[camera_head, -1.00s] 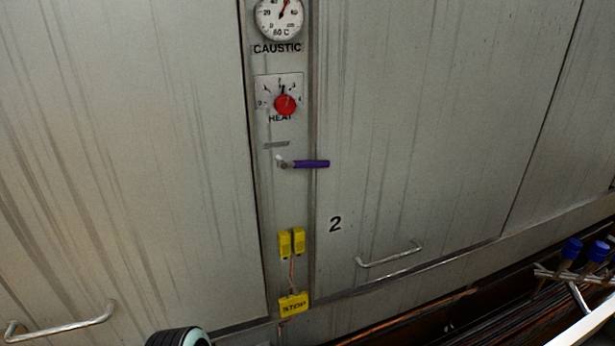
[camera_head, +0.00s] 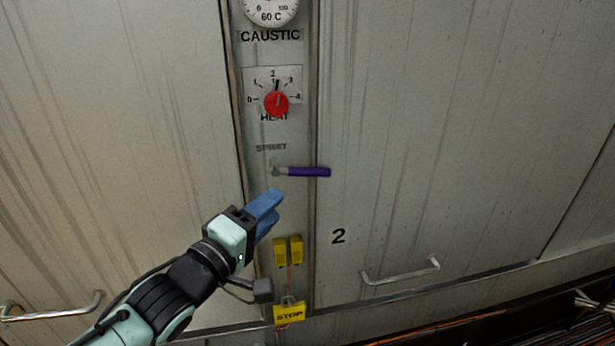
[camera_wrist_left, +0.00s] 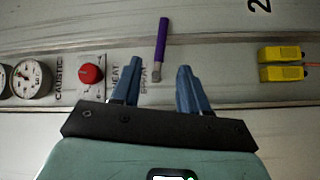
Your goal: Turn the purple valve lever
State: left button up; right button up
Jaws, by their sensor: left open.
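The purple valve lever (camera_head: 305,171) sticks out sideways to the right from its pivot on the narrow grey control strip, below the worn SPRAY label. My left gripper (camera_head: 272,210) is just below and left of the lever in the head view, with its blue fingers pointing up and right. In the left wrist view the lever (camera_wrist_left: 161,40) lies ahead, between the lines of the two fingers (camera_wrist_left: 158,78). The fingers are spread apart with nothing between them and do not appear to touch the lever. My right gripper is not in view.
Above the lever are a red HEAT knob (camera_head: 276,103) and a CAUSTIC dial (camera_head: 270,8). Below are yellow blocks (camera_head: 288,250) and a yellow STOP tag (camera_head: 289,313). A metal handle (camera_head: 400,272) is at lower right. The panel right of the lever is clear.

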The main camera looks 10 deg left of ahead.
aim_at(309, 175)
pick_arm(q)
jog(key=x, duration=1.3)
jog(key=shift+f, duration=0.2)
jog(key=shift+s, duration=0.1)
grip_shut()
